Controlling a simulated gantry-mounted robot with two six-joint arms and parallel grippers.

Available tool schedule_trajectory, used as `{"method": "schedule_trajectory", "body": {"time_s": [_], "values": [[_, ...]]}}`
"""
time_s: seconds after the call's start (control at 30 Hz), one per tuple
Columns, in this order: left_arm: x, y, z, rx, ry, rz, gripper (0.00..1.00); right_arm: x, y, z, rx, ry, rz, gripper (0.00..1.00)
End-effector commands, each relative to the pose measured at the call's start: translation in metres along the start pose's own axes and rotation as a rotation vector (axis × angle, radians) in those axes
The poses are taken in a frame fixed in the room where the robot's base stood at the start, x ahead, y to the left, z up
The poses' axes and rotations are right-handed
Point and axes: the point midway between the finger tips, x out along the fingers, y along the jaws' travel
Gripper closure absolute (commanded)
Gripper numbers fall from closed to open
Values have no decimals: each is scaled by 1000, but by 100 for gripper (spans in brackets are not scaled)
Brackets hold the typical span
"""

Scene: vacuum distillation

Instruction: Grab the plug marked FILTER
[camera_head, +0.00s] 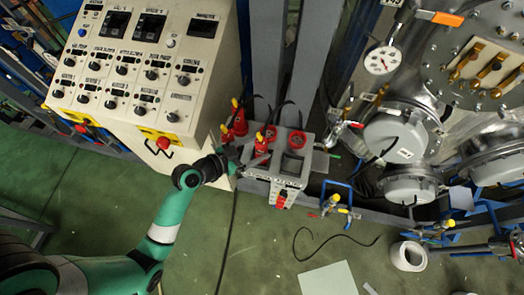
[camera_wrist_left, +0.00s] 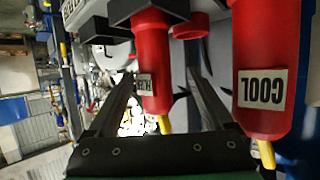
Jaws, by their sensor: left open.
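In the left wrist view, a red plug (camera_wrist_left: 153,55) with a yellow tip lies between the two fingers of my open left gripper (camera_wrist_left: 160,76). Its white label is small, upside down and partly covered by a finger, so I cannot read it surely as FILTER. A second red plug (camera_wrist_left: 262,60), labelled COOL upside down, is just right of the fingers. In the head view, my left gripper (camera_head: 245,156) is at the left of the grey socket box (camera_head: 262,172), close to several red plugs (camera_head: 240,123) with yellow tips. My right gripper is not in view.
A control panel (camera_head: 175,62) with knobs stands behind and left of the socket box. Metal vessels (camera_head: 400,130) and pipework fill the right. A black cable (camera_head: 330,240) and a white sheet (camera_head: 328,279) lie on the green floor.

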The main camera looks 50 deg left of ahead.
Motion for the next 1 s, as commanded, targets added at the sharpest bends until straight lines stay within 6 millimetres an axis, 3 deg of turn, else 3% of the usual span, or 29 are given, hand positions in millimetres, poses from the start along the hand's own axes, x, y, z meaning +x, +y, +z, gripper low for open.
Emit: {"method": "schedule_trajectory", "body": {"time_s": [0.17, 0.47, 0.7, 0.77, 1.0], "values": [[6, 1, -1, 0, -1, 1, 15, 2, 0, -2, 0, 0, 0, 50], [50, 6, -1, 1, 0, 1, 15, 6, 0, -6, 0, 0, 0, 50], [54, 5, 0, 1, 0, 0, 15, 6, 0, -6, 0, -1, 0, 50], [54, 5, 0, 0, 0, 0, 22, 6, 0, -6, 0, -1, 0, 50], [53, 5, 0, 0, 0, 0, 65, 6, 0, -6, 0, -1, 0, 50]]}}
